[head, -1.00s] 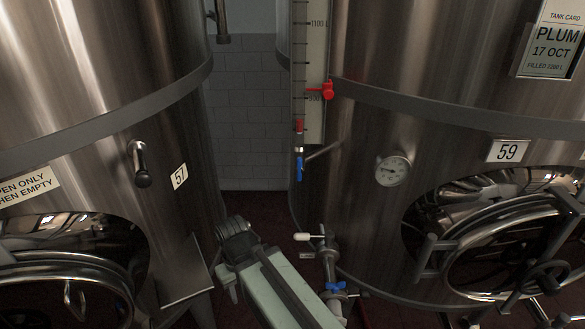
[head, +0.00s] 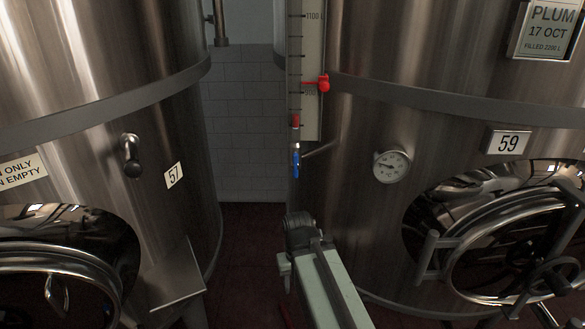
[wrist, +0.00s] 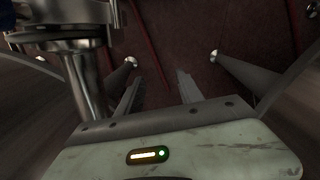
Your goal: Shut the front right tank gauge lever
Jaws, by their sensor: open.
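A sight gauge (head: 309,75) with a printed scale runs down the left side of the steel tank marked 59. At its foot a small blue lever (head: 296,163) hangs straight down, in line with the tube. My arm rises from the bottom of the head view, its dark upper end below and a little right of the blue lever, apart from it. My fingers are not clear there. In the wrist view my gripper (wrist: 158,85) is open and empty, pointing over the dark red floor. The blue gauge lever is not clearly identifiable in that view.
The tank marked 57 (head: 100,130) stands left, with a steel plate (head: 177,285) jutting out. Tank 59 (head: 430,60) has a dial (head: 391,166) and a round hatch. A steel pipe fitting (wrist: 88,75) is close at the wrist view's upper left.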

